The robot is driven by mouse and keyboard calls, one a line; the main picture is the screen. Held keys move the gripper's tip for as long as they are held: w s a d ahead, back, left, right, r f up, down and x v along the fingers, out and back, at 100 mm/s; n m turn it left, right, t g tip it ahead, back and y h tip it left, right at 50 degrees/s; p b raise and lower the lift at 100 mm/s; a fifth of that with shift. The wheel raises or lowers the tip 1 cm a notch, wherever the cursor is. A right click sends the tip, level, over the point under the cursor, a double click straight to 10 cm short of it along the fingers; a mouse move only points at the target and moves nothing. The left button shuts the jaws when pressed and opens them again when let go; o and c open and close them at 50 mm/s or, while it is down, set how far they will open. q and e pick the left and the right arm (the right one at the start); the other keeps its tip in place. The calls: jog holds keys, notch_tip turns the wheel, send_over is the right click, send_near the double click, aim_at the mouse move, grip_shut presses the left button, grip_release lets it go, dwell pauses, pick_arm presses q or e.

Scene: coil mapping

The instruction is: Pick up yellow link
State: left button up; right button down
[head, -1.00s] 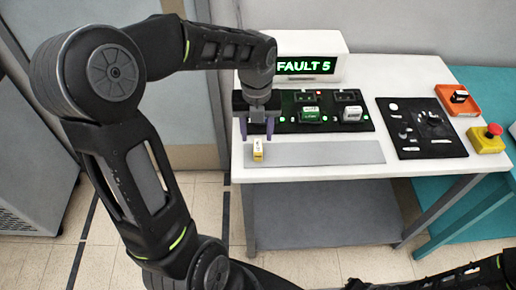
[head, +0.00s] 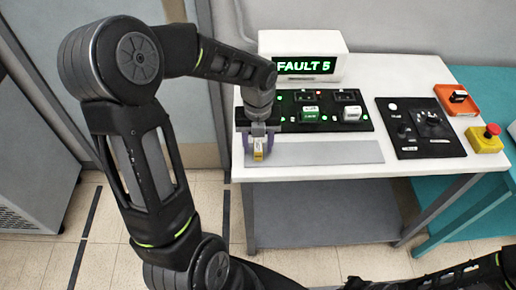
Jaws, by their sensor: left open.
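The yellow link (head: 259,149) is a small yellow block with a white label, near the left end of the grey strip at the table's front. My left gripper (head: 258,152) comes down over it from above, with its purple fingers apart, one on each side of the link. I cannot tell whether the fingers touch it. My right gripper is out of view; only part of my right arm shows at the bottom right.
The white table (head: 320,175) carries a black panel (head: 290,123) with green and white blocks, and a "FAULT 5" display (head: 303,66) behind. At right are a black tray (head: 405,150), an orange tray (head: 447,93) and a red emergency button (head: 493,130). The grey strip (head: 330,153) is clear to the right.

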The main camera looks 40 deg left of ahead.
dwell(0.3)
pick_arm(q)
grip_shut()
dwell(0.3)
